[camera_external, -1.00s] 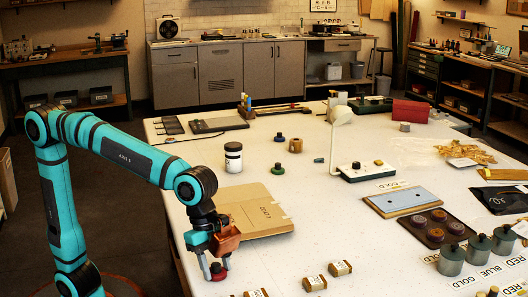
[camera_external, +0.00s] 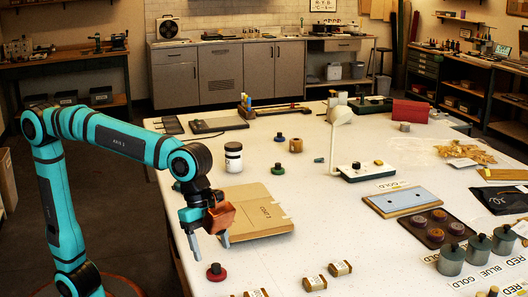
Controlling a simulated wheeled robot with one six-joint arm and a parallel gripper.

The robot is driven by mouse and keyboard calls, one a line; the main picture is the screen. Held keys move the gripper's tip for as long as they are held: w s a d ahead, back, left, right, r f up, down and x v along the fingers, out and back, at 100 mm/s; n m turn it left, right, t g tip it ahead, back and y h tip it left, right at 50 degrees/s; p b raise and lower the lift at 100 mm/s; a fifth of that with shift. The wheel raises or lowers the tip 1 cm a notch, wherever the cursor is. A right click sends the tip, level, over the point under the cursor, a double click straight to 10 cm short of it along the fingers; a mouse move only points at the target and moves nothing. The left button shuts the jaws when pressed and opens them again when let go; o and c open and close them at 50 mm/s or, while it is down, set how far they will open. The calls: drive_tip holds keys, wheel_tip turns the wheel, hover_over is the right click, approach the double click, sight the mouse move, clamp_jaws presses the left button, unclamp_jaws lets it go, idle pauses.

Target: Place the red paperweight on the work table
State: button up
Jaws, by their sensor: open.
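The red paperweight (camera_external: 216,273), a low red disc with a dark knob on top, stands upright on the white work table (camera_external: 285,265) near its front left edge. My gripper (camera_external: 211,241) is open and empty, above the paperweight and apart from it. A copper-coloured block-like part (camera_external: 220,218) shows at the gripper's right side; I cannot tell what it is.
A tan folder (camera_external: 258,212) lies just behind my gripper. Small labelled boxes (camera_external: 340,268) lie to the right. A white jar (camera_external: 233,157) stands farther back. A dark tray of round pieces (camera_external: 437,228) is at the right. The table around the paperweight is clear.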

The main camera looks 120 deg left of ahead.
drive_tip(key=v, duration=0.6)
drive_tip(key=shift+r, duration=0.15)
drive_tip(key=s+r+n+t, duration=0.2)
drive_tip(key=s+t, duration=0.5)
drive_tip(key=s, duration=0.7)
drive_tip(key=s+r+n+t+y, duration=0.1)
drive_tip(key=s+t, duration=0.6)
drive_tip(key=s, duration=0.7)
drive_tip(key=shift+s+a+r+n, duration=0.15)
drive_tip(key=shift+a+r+n, duration=0.3)
drive_tip(key=shift+r+n, duration=0.35)
